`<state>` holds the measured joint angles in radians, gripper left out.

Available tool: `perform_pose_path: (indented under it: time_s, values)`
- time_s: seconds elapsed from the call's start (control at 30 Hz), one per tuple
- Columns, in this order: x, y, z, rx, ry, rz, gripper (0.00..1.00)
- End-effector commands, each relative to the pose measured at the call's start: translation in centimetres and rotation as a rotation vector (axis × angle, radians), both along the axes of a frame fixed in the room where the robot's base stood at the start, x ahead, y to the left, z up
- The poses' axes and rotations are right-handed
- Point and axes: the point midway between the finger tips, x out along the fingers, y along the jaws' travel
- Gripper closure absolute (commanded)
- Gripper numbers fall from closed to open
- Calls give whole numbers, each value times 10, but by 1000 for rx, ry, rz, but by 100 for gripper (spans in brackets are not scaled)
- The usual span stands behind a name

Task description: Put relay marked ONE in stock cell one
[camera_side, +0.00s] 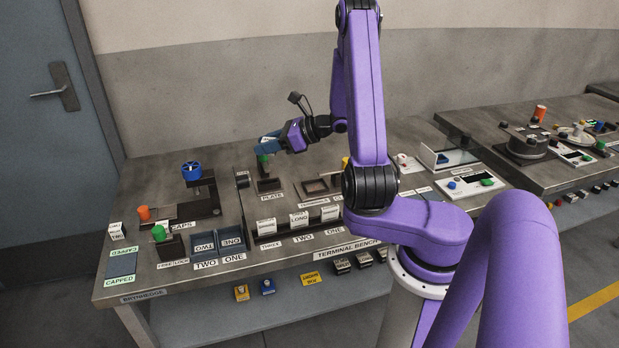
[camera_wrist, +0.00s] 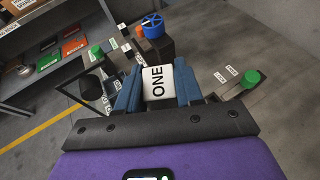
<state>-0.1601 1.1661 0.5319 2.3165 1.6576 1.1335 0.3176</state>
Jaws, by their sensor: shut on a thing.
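My gripper (camera_side: 268,143) is raised above the back of the bench, near the plate fixture. In the wrist view its blue fingers (camera_wrist: 157,78) are shut on a white block, the relay marked ONE (camera_wrist: 157,84), with its black lettering facing the camera. In the side view the relay is too small to make out clearly. A dark blue two-cell tray (camera_side: 218,243) stands at the front left of the bench. Its cells are lettered TWO on the left and ONE on the right, with matching labels in front. Both cells look empty.
Several white blocks (camera_side: 299,219) stand in a rack at the bench's front middle. A green knob (camera_side: 159,233) stands left of the tray. A blue wheel (camera_side: 191,171) rises on a stand behind the tray. A flat CAPPED pad (camera_side: 121,265) lies far left.

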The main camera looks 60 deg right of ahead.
Motion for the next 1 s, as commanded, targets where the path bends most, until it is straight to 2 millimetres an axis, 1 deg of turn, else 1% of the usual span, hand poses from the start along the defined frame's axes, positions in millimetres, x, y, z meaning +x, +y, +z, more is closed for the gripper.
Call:
perform_pose_path:
  time_s: [0.03, 0.1, 0.3, 0.43, 0.53, 0.63, 0.77, 1.0]
  values:
    - [-4, -17, -8, 4, 0, -2, 94]
    - [-10, -35, -19, 4, 1, 5, 94]
    - [-32, -81, -46, 3, 0, 24, 94]
    - [-46, -102, -60, 2, 0, 33, 94]
    - [-54, -112, -66, 1, -1, 39, 94]
    - [-58, -118, -70, 0, -1, 42, 94]
    - [-51, -125, -77, -1, -1, 46, 94]
    - [-16, -149, -96, -2, -1, 46, 94]
